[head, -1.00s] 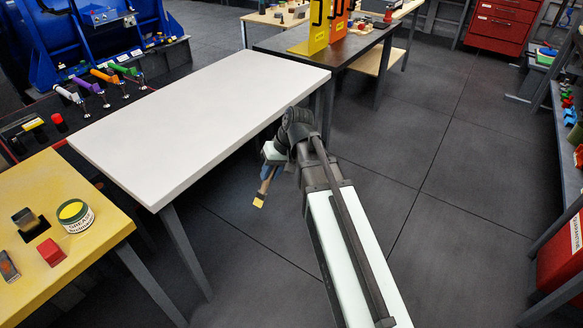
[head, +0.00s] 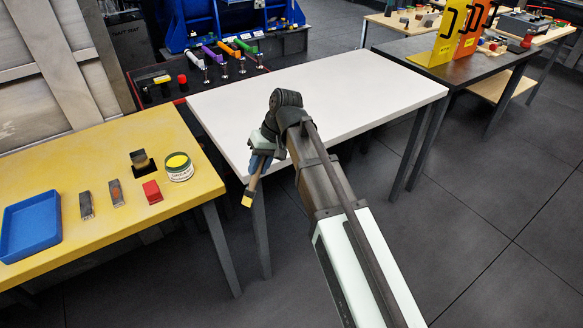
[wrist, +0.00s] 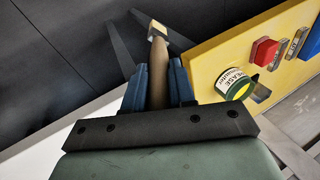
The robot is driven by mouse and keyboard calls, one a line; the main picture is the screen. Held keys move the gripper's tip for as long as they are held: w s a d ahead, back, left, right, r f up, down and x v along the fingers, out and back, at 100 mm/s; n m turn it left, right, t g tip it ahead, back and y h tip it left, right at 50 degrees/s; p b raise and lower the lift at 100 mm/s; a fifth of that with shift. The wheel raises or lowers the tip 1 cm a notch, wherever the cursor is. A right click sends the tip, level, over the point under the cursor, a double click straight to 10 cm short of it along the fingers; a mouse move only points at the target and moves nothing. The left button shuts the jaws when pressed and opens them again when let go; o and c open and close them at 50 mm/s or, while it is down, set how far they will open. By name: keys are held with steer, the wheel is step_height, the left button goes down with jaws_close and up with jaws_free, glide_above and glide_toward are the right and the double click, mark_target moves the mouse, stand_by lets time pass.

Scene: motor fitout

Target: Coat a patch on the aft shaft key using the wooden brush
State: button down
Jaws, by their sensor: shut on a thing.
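My gripper (head: 257,168) is shut on the wooden brush (head: 250,190), which hangs tip down beside the white table's near left edge. In the wrist view the brush's brown handle (wrist: 159,72) sits between the two blue fingers (wrist: 158,84), with its pale yellowish tip pointing away from me. A grease tin (head: 179,167) with a green rim and yellow top stands on the yellow table, left of the gripper; it also shows in the wrist view (wrist: 237,90).
The yellow table (head: 110,215) also holds a red block (head: 152,192), dark blocks and a blue tray (head: 31,226). The white table (head: 350,90) is bare. Behind it are a rack of coloured-handled tools (head: 215,62) and a blue machine (head: 205,20).

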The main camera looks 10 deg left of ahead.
steer(key=s+a+r+n+g+h, duration=0.1)
steer(key=s+a+r, duration=0.4)
steer(key=a, duration=0.7)
steer(key=s+a+r+n, duration=0.2)
steer(key=s+a+r, duration=0.2)
steer(key=s+a, duration=0.55)
steer(key=s+a+r+n+g+h, duration=0.1)
steer(key=s+a+r, duration=0.3)
steer(key=a, duration=1)
steer(key=w+a+r+m+y, duration=0.2)
steer(key=a+m, duration=0.3)
steer(key=m, duration=0.5)
steer(key=shift+w+r+t+y, duration=0.15)
steer(key=shift+r+t+y, duration=0.25)
steer(key=shift+r, duration=0.4)
steer(key=shift+f, duration=2.4)
